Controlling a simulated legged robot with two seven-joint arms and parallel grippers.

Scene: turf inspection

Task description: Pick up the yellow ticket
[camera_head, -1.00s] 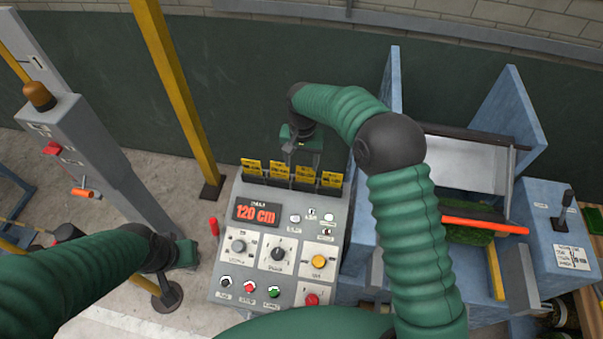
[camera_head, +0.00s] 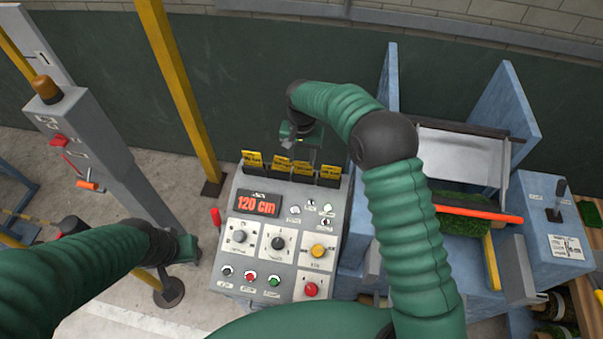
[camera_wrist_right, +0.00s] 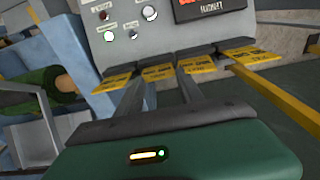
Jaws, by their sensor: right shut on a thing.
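Several yellow tickets stand in a row of black holders along the back edge of the grey control panel, from the left one (camera_head: 252,158) to the right one (camera_head: 330,172). My right gripper (camera_head: 291,143) is over the middle of the row, its fingers pointing at the tickets. In the right wrist view my right gripper (camera_wrist_right: 160,78) reaches to the row and is shut on one of the middle yellow tickets (camera_wrist_right: 152,71); exactly which is hard to tell. My left gripper (camera_head: 187,249) hangs left of the panel, its fingers not clearly visible.
The control panel (camera_head: 232,262) has a 120 cm display, knobs and buttons. A yellow post (camera_head: 178,85) and a grey post with an orange lamp (camera_head: 90,140) stand left. A blue machine (camera_head: 505,100) with an orange-red bar stands right. A dark green wall is behind.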

